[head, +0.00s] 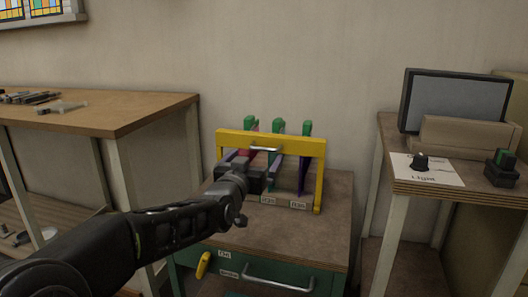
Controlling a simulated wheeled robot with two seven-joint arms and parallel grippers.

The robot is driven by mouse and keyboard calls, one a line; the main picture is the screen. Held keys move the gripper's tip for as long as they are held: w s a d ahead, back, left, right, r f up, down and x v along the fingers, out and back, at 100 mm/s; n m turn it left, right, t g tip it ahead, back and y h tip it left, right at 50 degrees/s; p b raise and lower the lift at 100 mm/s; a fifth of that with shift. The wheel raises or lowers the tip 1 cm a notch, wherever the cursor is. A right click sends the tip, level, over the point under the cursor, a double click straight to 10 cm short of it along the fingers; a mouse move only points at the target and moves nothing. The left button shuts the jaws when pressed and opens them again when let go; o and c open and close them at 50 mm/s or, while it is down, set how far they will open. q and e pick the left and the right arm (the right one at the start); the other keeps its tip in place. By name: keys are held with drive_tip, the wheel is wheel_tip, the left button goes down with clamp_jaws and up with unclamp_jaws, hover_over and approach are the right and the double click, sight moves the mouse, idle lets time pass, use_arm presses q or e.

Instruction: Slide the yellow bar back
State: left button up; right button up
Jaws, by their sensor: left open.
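The yellow bar (290,144) stands as an upright frame across the front of a small rack on a wooden-topped cabinet. A metal handle (266,149) sits on its top beam. My left gripper (258,176) is just below that handle, in front of the rack, and is open. I cannot tell whether it touches the bar. My left arm hides part of the frame's left side and the rack's lower left. My right gripper is out of the picture.
Several green-topped pieces (279,127) stand in the rack behind the bar. The cabinet (335,215) has a drawer with a metal handle (278,286). A workbench (150,108) stands left. A desk at right holds a monitor (455,100) and a black knob (420,161).

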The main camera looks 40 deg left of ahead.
sight(263, 150)
use_arm(q)
drive_tip(key=shift+w, duration=0.1)
drive_tip(key=b+x, duration=0.1)
drive_tip(key=x, duration=0.6)
drive_tip(key=shift+w+a, duration=0.1)
drive_tip(key=shift+w, duration=0.2)
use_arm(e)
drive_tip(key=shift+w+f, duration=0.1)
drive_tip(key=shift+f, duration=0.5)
